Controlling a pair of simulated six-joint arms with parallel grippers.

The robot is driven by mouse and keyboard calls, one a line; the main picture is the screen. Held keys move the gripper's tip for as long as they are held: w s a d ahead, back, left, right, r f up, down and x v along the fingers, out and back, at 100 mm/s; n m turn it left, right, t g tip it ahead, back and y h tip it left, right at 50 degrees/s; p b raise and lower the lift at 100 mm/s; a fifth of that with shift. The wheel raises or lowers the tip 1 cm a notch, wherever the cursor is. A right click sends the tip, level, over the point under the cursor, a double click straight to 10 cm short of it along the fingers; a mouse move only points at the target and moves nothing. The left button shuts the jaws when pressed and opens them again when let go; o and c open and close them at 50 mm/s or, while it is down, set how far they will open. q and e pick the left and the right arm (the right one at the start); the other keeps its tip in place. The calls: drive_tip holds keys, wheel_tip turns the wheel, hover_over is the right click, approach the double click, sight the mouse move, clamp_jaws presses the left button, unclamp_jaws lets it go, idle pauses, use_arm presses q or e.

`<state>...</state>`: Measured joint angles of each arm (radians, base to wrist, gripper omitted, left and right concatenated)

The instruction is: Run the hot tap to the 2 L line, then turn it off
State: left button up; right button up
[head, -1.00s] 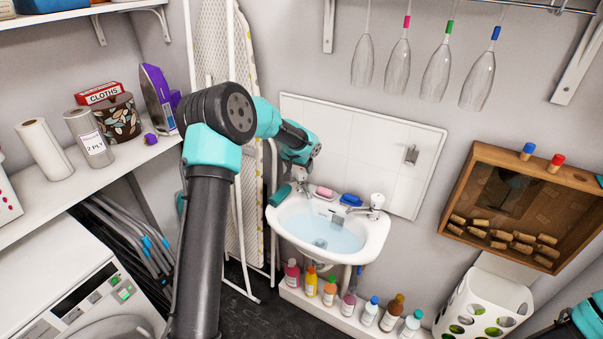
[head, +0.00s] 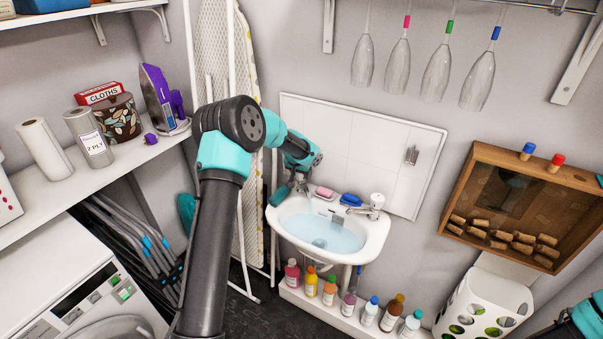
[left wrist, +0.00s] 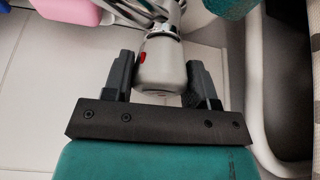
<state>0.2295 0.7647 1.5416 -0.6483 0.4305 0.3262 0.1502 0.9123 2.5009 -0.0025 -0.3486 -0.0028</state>
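The white basin (head: 278,222) hangs on the wall, holding pale blue water (head: 322,233). A small marked strip (head: 333,215) shows at its back wall; I cannot read the level. The hot tap's pale knob (left wrist: 162,72), with a red mark, sits between the fingers of my left gripper (left wrist: 162,75) in the left wrist view. Both fingers appear to touch the knob's sides. In the head view my left gripper (head: 301,172) covers most of this tap. The other tap (head: 374,204) stands free at the basin's right. My right gripper is out of view.
A pink soap (head: 324,192) and a blue item (head: 351,200) lie on the basin's back edge. Several bottles (head: 330,291) stand on a low ledge below. An ironing board (head: 237,130) leans behind my left arm. A wooden box (head: 520,205) hangs at right.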

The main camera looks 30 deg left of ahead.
use_arm(q)
drive_tip(key=c, duration=0.3)
drive_tip(key=shift+c, duration=0.2)
drive_tip(key=shift+m, duration=0.6)
drive_tip(key=shift+m+h, duration=1)
drive_tip(key=shift+m, duration=1)
drive_tip(key=shift+m+g+h, duration=0.35)
drive_tip(key=shift+m+h, duration=0.05)
drive_tip(key=shift+m, duration=0.8)
drive_tip(key=shift+m+g+h, duration=0.35)
drive_tip(key=shift+m+h, duration=0.05)
drive_tip(key=shift+m, duration=0.8)
drive_tip(key=o, duration=0.9)
drive_tip(key=shift+n, duration=0.4)
